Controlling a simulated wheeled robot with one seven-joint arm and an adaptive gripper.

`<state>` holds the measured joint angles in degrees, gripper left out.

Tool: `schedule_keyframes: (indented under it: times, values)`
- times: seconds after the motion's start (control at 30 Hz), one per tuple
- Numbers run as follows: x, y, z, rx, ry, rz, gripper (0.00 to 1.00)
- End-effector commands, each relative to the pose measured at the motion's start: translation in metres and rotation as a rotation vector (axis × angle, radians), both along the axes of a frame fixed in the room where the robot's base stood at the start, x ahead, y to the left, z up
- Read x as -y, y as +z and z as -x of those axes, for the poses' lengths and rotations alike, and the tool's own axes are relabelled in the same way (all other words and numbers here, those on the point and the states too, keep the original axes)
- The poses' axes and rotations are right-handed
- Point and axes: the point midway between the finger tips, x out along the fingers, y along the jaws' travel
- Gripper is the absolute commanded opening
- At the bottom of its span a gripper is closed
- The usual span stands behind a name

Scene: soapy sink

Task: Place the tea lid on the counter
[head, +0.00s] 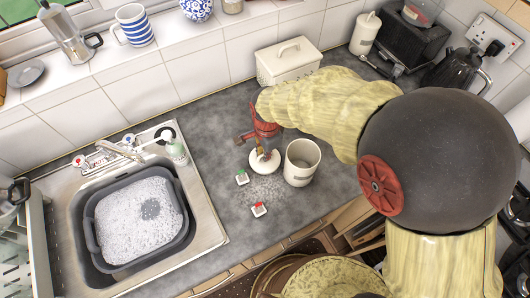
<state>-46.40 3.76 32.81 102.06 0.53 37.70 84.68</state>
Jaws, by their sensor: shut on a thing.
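The tea lid (264,162) is a small white disc at the middle of the grey counter (215,125). My red gripper (262,149) reaches down over it from above and is shut on it. I cannot tell whether the lid touches the counter or hangs just above it. An open white canister (302,163) stands upright to the right of the lid, with no lid on it.
Two small white items, one with green (242,177) and one with red (259,209), lie in front. A cream bin (288,63) stands behind. The sink (208,213) with a sudsy grey basin (90,231) is left.

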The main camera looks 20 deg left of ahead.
Motion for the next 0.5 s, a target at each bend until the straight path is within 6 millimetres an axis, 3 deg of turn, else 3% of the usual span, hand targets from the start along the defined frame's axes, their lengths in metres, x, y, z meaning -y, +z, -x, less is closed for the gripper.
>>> schedule_keyframes:
  times: [0.03,0.1,0.37,0.5]
  values:
    - [0.0001,-0.0024,0.0001,-0.001,0.000,0.001,0.00]
    - [0.0001,-0.0018,0.0001,0.000,0.000,0.000,0.10]
    - [0.0004,-0.0019,0.0004,-0.001,0.000,0.002,0.25]
    - [0.0005,-0.0020,0.0005,-0.001,0.000,0.002,0.25]
